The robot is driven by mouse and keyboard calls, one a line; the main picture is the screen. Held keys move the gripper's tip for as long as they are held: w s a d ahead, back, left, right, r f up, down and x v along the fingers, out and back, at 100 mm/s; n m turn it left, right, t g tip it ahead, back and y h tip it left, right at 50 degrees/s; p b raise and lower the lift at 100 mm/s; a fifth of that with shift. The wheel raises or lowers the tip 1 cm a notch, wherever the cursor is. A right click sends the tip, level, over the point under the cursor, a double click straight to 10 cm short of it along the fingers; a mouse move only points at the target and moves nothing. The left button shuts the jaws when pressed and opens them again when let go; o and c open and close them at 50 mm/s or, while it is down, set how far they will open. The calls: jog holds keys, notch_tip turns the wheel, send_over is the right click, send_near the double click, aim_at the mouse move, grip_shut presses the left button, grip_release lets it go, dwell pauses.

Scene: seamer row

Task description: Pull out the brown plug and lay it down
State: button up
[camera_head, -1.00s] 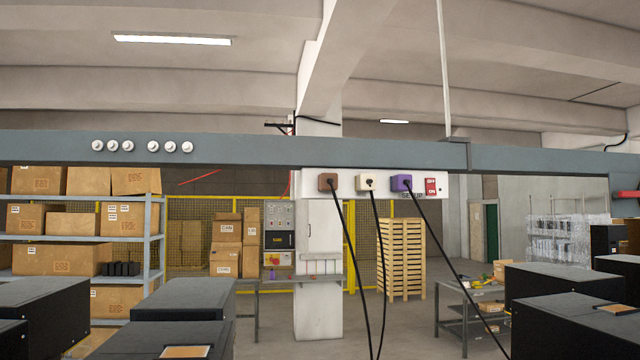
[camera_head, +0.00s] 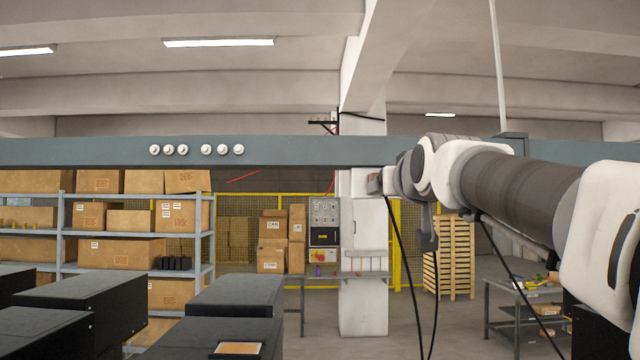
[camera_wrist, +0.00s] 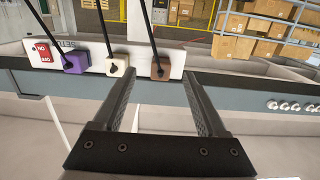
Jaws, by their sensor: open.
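The brown plug (camera_wrist: 160,68) sits in the white socket strip (camera_wrist: 100,57) in the wrist view, with its black cord running off towards the top. My gripper (camera_wrist: 161,63) is open and empty. I cannot tell how far the tips are from the plug.
A cream plug (camera_wrist: 117,66) sits close beside the left finger in the wrist view. A purple plug (camera_wrist: 76,62) and a red switch (camera_wrist: 44,52) are farther left. The strip is mounted on a long grey beam (camera_head: 290,152). Black cords (camera_head: 405,260) hang below it.

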jog(key=shift+w+a+r+t, duration=0.15)
jog(key=shift+w+r, duration=0.1)
jog(key=shift+r, duration=0.3)
jog(key=shift+w+r+t, duration=0.15)
jog(key=shift+w+r, duration=0.05)
jog(key=shift+r, duration=0.3)
jog(key=shift+w, duration=0.1)
jog(key=shift+w+p, duration=2.85)
jog(key=shift+w, duration=1.55)
grip_shut()
jog(key=shift+s+f+b, duration=0.1)
jog(key=shift+f+b, duration=0.05)
jog(key=shift+b, duration=0.25)
